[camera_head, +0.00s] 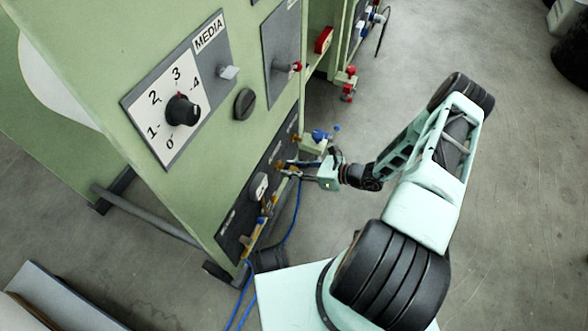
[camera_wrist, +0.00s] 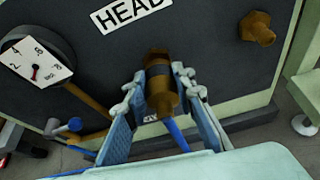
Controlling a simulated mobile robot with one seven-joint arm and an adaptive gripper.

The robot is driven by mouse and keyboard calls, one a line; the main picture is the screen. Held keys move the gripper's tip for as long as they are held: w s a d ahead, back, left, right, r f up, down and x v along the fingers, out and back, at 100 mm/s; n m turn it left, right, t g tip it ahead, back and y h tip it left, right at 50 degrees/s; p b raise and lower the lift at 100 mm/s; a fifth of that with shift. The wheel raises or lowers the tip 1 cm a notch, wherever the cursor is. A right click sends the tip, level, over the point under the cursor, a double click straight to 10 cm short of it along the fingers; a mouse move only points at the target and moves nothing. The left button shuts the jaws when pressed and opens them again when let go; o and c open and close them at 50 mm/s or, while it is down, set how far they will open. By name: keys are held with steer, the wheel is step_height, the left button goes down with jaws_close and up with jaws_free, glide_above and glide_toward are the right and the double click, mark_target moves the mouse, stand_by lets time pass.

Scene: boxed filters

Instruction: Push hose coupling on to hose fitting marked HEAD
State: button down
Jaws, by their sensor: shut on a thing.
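The brass hose coupling (camera_wrist: 160,92), with a dark band, is between the two fingers of my gripper (camera_wrist: 163,95), which is shut on it. The blue hose (camera_wrist: 177,135) runs down from the coupling. The coupling's far end points at the dark panel just below the HEAD label (camera_wrist: 132,12).
Another brass fitting (camera_wrist: 257,28) sticks out of the panel at right. A gauge (camera_wrist: 36,65) and a brass pipe with a blue-handled valve (camera_wrist: 66,126) are at left. In the head view, a blue-handled valve (camera_head: 321,135) is just above my gripper. Open floor (camera_head: 530,220) lies right.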

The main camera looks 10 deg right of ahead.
steer(key=shift+w+a, duration=0.35)
steer(key=shift+a, duration=0.1)
steer(key=c, duration=1.5)
jaws_free()
steer(key=shift+c, duration=0.2)
steer(key=shift+d, duration=0.1)
steer(key=v, duration=1.2)
